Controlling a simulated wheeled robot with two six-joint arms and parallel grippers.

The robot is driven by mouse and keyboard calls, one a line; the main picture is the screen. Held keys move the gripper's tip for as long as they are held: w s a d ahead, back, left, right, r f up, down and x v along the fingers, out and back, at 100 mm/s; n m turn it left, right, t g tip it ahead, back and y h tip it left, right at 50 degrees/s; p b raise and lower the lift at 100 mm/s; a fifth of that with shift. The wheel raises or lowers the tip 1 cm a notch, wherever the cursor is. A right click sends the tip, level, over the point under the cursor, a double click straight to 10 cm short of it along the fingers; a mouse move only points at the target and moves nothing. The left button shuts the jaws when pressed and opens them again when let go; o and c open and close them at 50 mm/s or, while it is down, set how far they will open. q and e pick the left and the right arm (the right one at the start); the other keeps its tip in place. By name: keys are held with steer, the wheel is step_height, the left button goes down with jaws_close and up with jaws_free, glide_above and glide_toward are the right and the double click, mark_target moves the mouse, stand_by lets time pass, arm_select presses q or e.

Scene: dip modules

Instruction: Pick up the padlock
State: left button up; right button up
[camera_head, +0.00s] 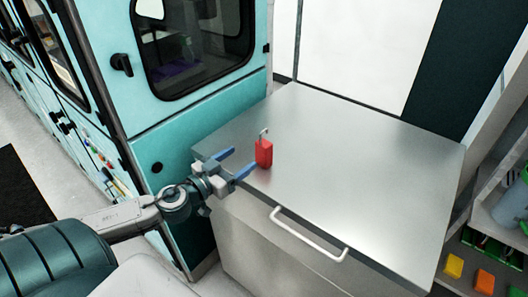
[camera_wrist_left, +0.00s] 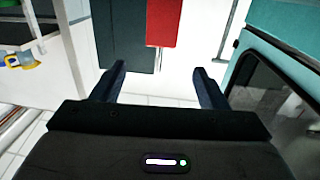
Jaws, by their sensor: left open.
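The padlock (camera_head: 264,153) has a red body and a thin grey shackle at its top. It stands upright near the left front part of the metal cabinet top (camera_head: 350,145). My left gripper (camera_head: 241,163) is open, with its blue fingers spread just left of the padlock and pointing towards it. Nothing is between the fingers. In the left wrist view, the red padlock body (camera_wrist_left: 161,22) shows at the top edge, ahead of the open fingertips (camera_wrist_left: 157,69) and between their lines; its upper or lower end is cut off. My right gripper is not in view.
A white bar handle (camera_head: 308,236) runs along the cabinet's front edge. A teal cabinet with a dark window (camera_head: 200,40) stands at the left and back. Shelves with a grey container (camera_head: 512,203) and coloured bins (camera_head: 485,281) are at the right. The cabinet top right of the padlock is clear.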

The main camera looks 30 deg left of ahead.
mark_target(260, 145)
arm_select(q)
steer(key=shift+w+d, duration=0.15)
steer(key=shift+w, duration=0.55)
steer(key=shift+w+d, duration=0.15)
steer(key=shift+w, duration=0.5)
steer(key=shift+w+b, duration=0.3)
steer(key=shift+w, duration=0.25)
steer(key=shift+w+d, duration=0.2)
steer(key=shift+w, duration=0.6)
steer(key=shift+w+d+f+b, duration=0.1)
steer(key=shift+w+d+b, duration=0.05)
steer(key=shift+w, duration=1.15)
steer(key=shift+w+d+f+b, duration=0.1)
steer(key=shift+w+d+b, duration=0.05)
steer(key=shift+w, duration=1.1)
steer(key=shift+c, duration=0.5)
steer(key=c, duration=1)
